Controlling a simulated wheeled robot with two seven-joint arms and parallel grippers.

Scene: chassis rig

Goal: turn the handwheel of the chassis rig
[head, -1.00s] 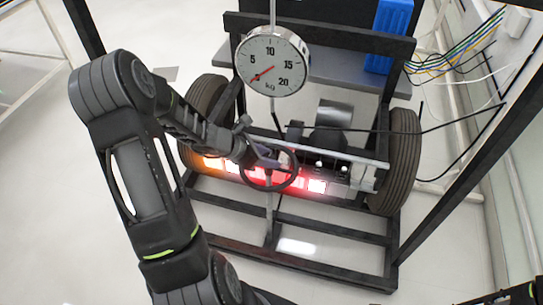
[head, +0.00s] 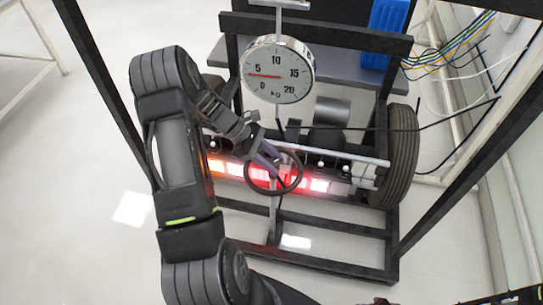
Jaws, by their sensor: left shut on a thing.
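The chassis rig's handwheel (head: 298,181) is a thin dark ring in the middle of the head view, in front of a lit bar. My left gripper (head: 270,158) reaches it from the upper left and is shut on the upper left part of its rim. The fingertips are small and partly merge with the wheel, so the exact grip is hard to see. My right gripper cannot be seen.
A round kg dial (head: 277,70) hangs above the wheel. A glowing light bar (head: 320,185) runs behind the wheel. A tyre (head: 402,155) stands at the right. The rig's black frame (head: 330,262) surrounds this area, and loose cables (head: 455,55) hang at the upper right.

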